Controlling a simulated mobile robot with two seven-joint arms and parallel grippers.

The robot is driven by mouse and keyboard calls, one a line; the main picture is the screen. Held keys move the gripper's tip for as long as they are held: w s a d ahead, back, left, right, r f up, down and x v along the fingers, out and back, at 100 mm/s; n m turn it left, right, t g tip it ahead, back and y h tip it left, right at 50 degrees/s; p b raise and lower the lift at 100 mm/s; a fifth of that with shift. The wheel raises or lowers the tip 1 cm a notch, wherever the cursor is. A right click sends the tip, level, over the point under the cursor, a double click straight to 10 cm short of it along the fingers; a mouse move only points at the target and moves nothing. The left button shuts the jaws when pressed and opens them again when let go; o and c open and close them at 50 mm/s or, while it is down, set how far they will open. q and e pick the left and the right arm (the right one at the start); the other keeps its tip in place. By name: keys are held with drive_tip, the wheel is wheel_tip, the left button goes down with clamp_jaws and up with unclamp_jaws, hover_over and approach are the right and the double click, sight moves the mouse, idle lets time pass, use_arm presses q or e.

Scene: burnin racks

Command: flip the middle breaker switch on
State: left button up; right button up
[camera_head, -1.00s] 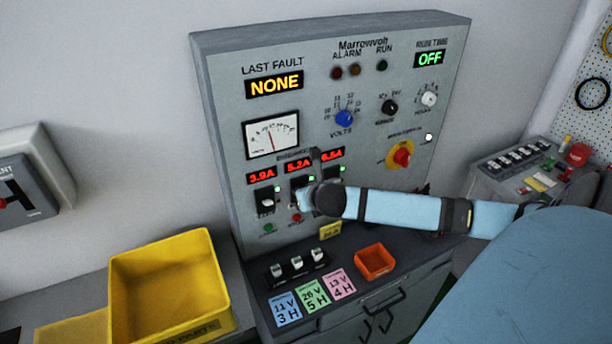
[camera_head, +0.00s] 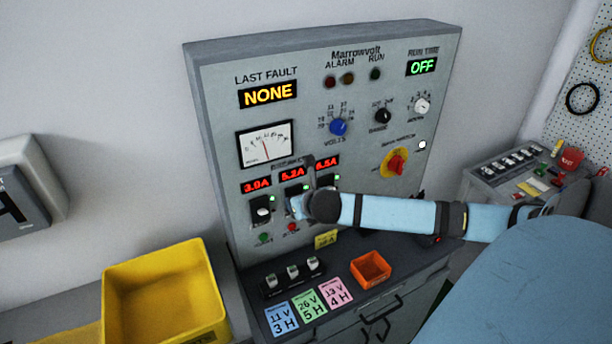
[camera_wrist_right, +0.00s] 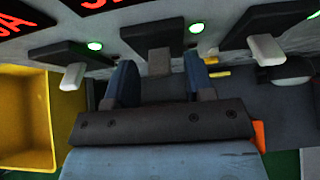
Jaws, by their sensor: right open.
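The grey control panel (camera_head: 215,150) has a row of three black breakers under red displays. The left breaker (camera_head: 261,212) shows a white lever. The middle breaker (camera_head: 293,190) is largely covered by my right gripper (camera_head: 300,206); the right breaker (camera_head: 327,180) is partly hidden too. In the right wrist view, my right gripper (camera_wrist_right: 160,82) is open, its two blue-grey fingers on either side of the middle breaker's grey lever (camera_wrist_right: 160,62). I cannot tell whether they touch it. The white levers of the left breaker (camera_wrist_right: 72,76) and right breaker (camera_wrist_right: 268,50) lie outside the fingers. My left gripper is out of view.
A red lamp (camera_head: 291,228) is below the middle breaker and a green lamp (camera_head: 264,238) below the left one. A red knob on yellow (camera_head: 396,163) is to the right.

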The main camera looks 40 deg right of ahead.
drive_tip(key=b+v, duration=0.2)
drive_tip(key=v, duration=1.1)
drive_tip(key=shift+s+r, duration=0.2)
drive_tip(key=s+a+f+m+y, duration=0.2)
drive_tip(key=s+a+f+m, duration=0.2)
drive_tip(key=a+f+m, duration=0.3)
drive_tip(key=s+a+f+m+y, duration=0.2)
drive_tip(key=s+a+f+m, duration=0.2)
drive_tip(key=a+f+m, duration=0.4)
drive_tip(key=s+a+f+m+y, duration=0.2)
drive_tip(key=s+a+f+m, duration=0.2)
drive_tip(key=a+f+m, duration=0.3)
wheel_tip(320, 180, down, 6)
drive_tip(key=m, duration=0.7)
drive_tip(key=shift+a, duration=0.4)
drive_tip(key=shift+r, duration=0.1)
